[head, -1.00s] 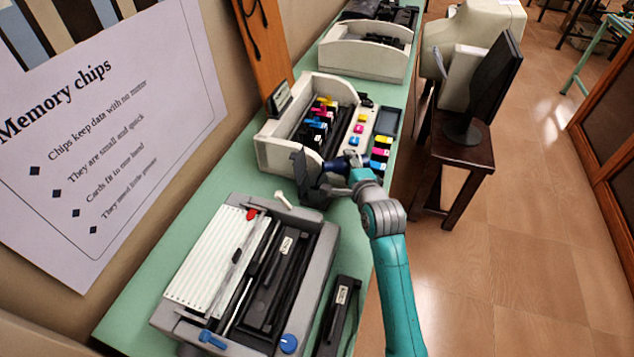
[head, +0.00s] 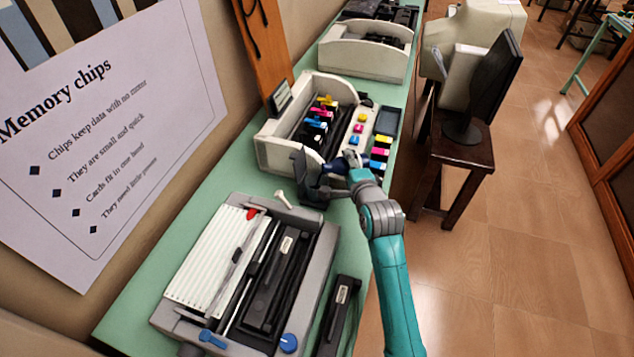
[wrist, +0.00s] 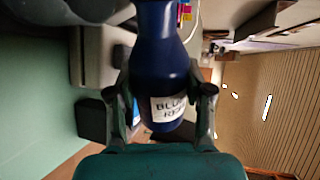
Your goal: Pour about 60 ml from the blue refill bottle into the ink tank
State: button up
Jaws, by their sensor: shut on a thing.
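The dark blue refill bottle (wrist: 165,70) fills the middle of the wrist view, its white label partly readable. My gripper (wrist: 162,112) is shut on it, a finger on each side. In the head view the bottle (head: 338,166) is a small dark blue patch, mostly hidden by my wrist. A dark grey piece (head: 308,180) with a raised flap is just left of the bottle; it may be the ink tank, but I cannot tell for sure. The bottle's mouth, any stream and the liquid level cannot be made out.
A cream printer (head: 285,152) with coloured cartridges stands behind on the green counter (head: 150,290). A grey-and-white machine (head: 250,265) and a black bar (head: 338,315) are in front. A monitor (head: 490,85) stands on a dark stool to the right, past an open gap.

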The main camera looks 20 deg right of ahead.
jog(key=shift+a+r+n, duration=0.15)
jog(key=shift+r+n, duration=0.25)
jog(key=shift+n, duration=0.1)
dwell(0.9)
